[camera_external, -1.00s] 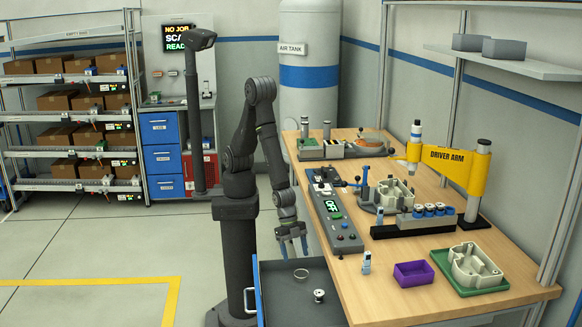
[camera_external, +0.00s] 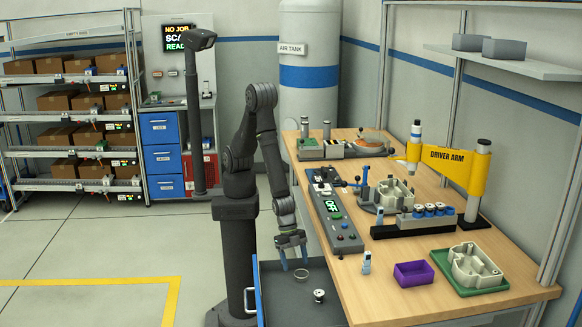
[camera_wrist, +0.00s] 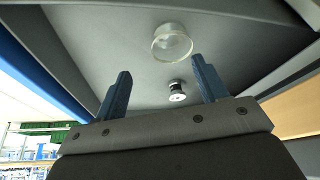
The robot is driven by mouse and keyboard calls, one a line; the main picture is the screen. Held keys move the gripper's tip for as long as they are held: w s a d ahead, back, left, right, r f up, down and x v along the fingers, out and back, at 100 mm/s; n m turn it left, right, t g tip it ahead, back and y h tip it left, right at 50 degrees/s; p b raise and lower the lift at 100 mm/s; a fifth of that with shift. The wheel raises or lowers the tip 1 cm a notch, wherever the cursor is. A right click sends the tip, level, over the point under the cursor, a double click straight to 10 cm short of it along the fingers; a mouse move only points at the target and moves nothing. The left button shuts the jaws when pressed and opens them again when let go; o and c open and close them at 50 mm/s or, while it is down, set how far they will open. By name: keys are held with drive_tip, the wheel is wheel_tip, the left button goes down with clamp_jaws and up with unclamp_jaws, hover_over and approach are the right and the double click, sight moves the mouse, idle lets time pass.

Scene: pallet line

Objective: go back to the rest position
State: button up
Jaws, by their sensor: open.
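My gripper (camera_external: 293,258) hangs fingers down over the open grey drawer (camera_external: 283,312) at the front left of the workbench. Its two blue fingers are apart with nothing between them. In the wrist view the gripper (camera_wrist: 160,80) is also spread and empty. A clear ring (camera_external: 301,274) lies in the drawer just below the gripper. It also shows in the wrist view (camera_wrist: 172,42). A small black-and-white spool-like part (camera_external: 319,296) stands in the drawer nearer the camera, and shows in the wrist view (camera_wrist: 177,91) too.
The wooden workbench (camera_external: 385,300) right of my arm carries a control panel (camera_external: 336,222), a purple bin (camera_external: 413,274), a green tray (camera_external: 497,289) with a pale housing, and the yellow driver arm (camera_external: 455,163). The floor (camera_external: 80,240) to the left is clear.

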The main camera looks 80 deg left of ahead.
drive_tip(key=s+a+r, duration=0.1)
drive_tip(key=s+r, duration=0.5)
drive_tip(key=s, duration=0.4)
drive_tip(key=w+d+r, duration=0.3)
drive_tip(key=w+d, duration=0.2)
drive_tip(key=d, duration=0.6)
drive_tip(key=w+d+r, duration=0.4)
drive_tip(key=w+d, duration=0.2)
drive_tip(key=d, duration=0.4)
drive_tip(key=shift+w+d+r+n, duration=0.15)
drive_tip(key=shift+d+r+n, duration=0.05)
drive_tip(key=shift+d+n, duration=0.2)
drive_tip(key=o, duration=0.7)
drive_tip(key=shift+r, duration=0.1)
